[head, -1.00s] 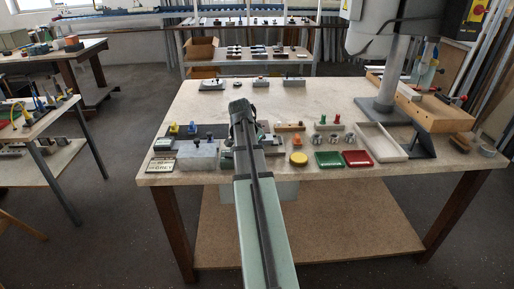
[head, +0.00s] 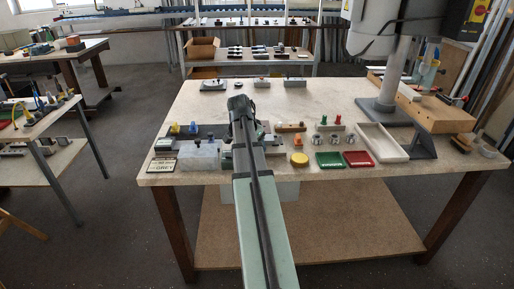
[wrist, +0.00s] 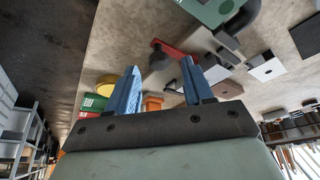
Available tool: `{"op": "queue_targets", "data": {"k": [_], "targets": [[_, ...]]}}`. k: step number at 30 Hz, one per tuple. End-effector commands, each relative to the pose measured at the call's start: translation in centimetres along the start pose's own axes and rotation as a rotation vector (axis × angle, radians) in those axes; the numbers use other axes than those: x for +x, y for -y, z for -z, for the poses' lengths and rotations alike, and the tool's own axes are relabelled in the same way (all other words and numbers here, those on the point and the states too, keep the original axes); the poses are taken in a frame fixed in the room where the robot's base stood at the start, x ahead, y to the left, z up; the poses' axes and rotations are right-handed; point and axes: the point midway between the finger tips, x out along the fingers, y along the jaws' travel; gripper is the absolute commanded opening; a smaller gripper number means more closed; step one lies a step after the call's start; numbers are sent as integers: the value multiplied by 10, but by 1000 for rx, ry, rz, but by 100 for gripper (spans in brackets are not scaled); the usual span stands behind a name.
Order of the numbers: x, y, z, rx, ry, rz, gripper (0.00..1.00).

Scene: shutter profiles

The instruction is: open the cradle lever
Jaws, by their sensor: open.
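In the wrist view a red lever arm with a dark rounded knob (wrist: 159,60) shows beyond my gripper; it appears to be the cradle lever. My gripper (wrist: 160,66) is open, with two blue fingers spread apart. The knob appears in the gap between the fingertips, and nothing is clamped. I cannot tell how far beyond the tips it is, or whether it touches either one. In the head view my own arm covers the fingers and the lever, so the cradle cannot be made out there.
A green block (wrist: 209,8) with a dark curved handle is near the lever. The table's back middle is mostly clear.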

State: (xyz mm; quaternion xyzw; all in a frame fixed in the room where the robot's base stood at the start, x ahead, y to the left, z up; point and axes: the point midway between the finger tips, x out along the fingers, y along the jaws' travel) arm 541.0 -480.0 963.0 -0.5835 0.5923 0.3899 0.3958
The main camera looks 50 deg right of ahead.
Motion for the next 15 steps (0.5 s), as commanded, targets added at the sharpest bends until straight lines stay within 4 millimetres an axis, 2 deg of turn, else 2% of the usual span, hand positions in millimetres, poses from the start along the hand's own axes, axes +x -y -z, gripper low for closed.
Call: {"op": "queue_targets", "data": {"k": [15], "targets": [[-84, 1, 0, 0, -1, 2, 51]]}}
